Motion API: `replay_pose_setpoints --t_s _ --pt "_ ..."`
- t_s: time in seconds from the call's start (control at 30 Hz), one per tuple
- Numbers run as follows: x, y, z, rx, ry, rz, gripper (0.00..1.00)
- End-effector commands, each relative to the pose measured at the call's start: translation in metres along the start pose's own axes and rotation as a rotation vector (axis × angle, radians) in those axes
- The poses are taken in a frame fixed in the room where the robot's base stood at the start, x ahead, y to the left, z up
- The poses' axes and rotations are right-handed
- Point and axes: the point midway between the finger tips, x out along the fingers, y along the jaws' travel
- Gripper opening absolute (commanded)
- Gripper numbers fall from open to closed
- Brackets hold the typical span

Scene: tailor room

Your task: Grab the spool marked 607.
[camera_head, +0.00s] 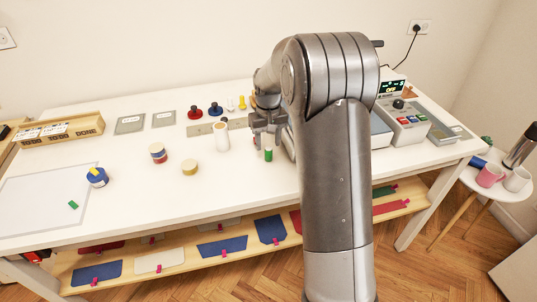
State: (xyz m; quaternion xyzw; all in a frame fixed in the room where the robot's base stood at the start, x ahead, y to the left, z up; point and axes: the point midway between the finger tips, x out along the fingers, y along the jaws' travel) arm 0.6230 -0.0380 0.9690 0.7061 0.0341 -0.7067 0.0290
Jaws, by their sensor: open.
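Several spool-like pieces stand on the white table (130,215). A tall white spool (222,141) stands near the middle, and a small green one (268,155) stands to its right. A red-banded one (158,153), a yellowish one (190,167) and a blue one with a yellow top (97,178) stand further left. No number is readable on any of them, so I cannot tell which is 607. My gripper (262,133) is open, just above and behind the green piece. My arm hides part of it and the table behind.
Red (195,113) and blue (216,109) pieces stand at the back. A device with buttons (407,127) is at the right.

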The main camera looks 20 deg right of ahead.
Motion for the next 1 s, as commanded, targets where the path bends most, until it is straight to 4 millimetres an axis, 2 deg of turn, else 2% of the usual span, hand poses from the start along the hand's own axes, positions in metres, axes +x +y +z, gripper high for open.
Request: replay_pose_setpoints --t_s 0.13,0.4,0.7,1.0 --pt "0.012 0.001 0.001 0.0 -0.002 0.0 0.48" --pt "0.05 0.003 0.002 0.0 -0.003 0.0 0.48" --pt "0.055 0.003 0.001 0.0 0.001 0.0 0.48" --pt "0.054 0.003 0.001 0.0 0.001 0.0 0.23"
